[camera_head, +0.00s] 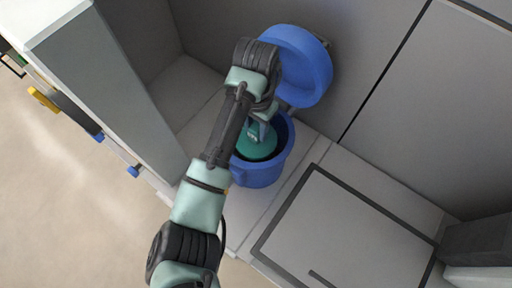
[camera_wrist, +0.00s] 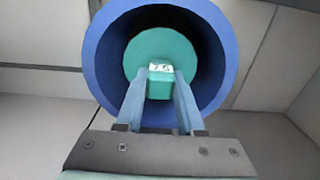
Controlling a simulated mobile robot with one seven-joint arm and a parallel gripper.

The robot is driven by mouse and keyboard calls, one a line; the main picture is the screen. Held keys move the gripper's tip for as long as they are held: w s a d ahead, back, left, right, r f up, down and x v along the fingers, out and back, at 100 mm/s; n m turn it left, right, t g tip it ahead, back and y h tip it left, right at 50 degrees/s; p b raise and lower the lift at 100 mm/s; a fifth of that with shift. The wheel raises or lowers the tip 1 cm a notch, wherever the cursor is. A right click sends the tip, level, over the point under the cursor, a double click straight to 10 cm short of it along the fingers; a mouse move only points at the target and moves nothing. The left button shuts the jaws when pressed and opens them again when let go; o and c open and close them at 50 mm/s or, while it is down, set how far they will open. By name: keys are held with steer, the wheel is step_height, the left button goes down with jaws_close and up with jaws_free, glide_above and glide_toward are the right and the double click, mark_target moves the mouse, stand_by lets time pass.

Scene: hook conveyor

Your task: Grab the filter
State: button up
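The filter is most likely the green round piece (camera_head: 257,143) inside the open blue housing (camera_head: 262,174). My gripper (camera_wrist: 161,76) reaches into the housing opening. Its two fingers stand on either side of the handle block, very close to it. I cannot tell whether they press on it. In the head view my arm partly hides the housing and the fingers.
The blue lid (camera_head: 300,66) stands open behind the housing, close to the grey back wall. A tall grey panel (camera_head: 108,92) rises at the left. A flat grey plate with a dark frame (camera_head: 345,230) lies to the right of the housing.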

jaws_close()
steer(key=shift+r, duration=0.1)
stand_by(0.9)
